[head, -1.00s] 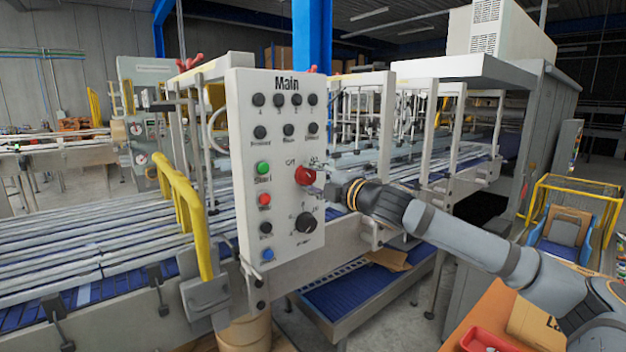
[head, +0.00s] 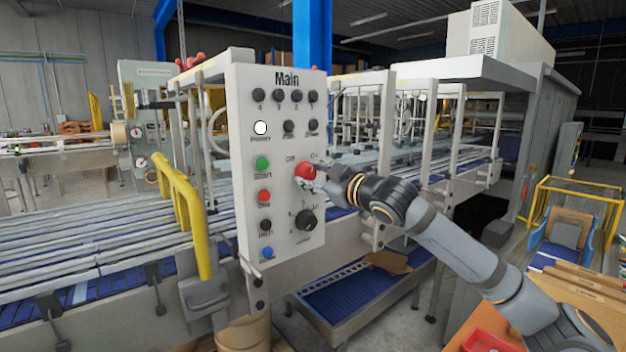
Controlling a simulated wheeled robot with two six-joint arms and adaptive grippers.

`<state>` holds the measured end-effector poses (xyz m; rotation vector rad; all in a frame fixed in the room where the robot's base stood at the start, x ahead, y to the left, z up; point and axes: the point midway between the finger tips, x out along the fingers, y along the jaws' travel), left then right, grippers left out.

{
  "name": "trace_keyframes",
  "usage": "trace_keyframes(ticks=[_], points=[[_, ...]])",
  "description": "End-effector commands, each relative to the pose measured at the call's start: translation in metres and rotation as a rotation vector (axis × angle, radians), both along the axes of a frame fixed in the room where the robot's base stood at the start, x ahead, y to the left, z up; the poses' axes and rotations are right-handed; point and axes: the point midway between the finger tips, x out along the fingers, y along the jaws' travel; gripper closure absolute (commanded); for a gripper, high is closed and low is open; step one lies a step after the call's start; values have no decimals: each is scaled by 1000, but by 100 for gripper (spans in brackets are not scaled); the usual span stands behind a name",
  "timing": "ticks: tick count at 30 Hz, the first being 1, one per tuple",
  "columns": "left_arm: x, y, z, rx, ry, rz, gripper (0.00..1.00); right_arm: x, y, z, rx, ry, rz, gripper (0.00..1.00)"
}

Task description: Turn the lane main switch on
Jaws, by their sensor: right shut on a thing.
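The white control panel (head: 283,225) headed "Main" stands upright at the centre of the head view. Its red rotary main switch (head: 303,171) sits on the right side between the Off and On labels. My right gripper (head: 314,180) is shut on the red switch from the right and hides part of it. The lamp labelled Power (head: 260,128) glows white. A black rotary knob (head: 306,220) is below the switch. My left gripper is not in view.
Green (head: 262,163), red (head: 264,196) and blue (head: 267,253) buttons line the panel's left side. A yellow rail (head: 190,215) stands left of the panel, in front of the conveyor (head: 90,260). A red tray (head: 486,341) is at the lower right.

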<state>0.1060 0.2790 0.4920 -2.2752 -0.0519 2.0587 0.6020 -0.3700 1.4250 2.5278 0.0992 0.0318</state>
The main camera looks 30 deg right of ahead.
Motion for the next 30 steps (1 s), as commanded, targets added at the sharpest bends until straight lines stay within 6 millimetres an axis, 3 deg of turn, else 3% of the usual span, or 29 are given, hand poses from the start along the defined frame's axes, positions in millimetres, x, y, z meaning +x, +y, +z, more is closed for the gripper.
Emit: trace_keyframes(ticks=[15, 30], points=[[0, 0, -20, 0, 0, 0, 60, 0, 0, -3, 441, 36, 0, 92], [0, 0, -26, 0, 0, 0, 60, 0, 0, -2, 619, 52, 0, 92]])
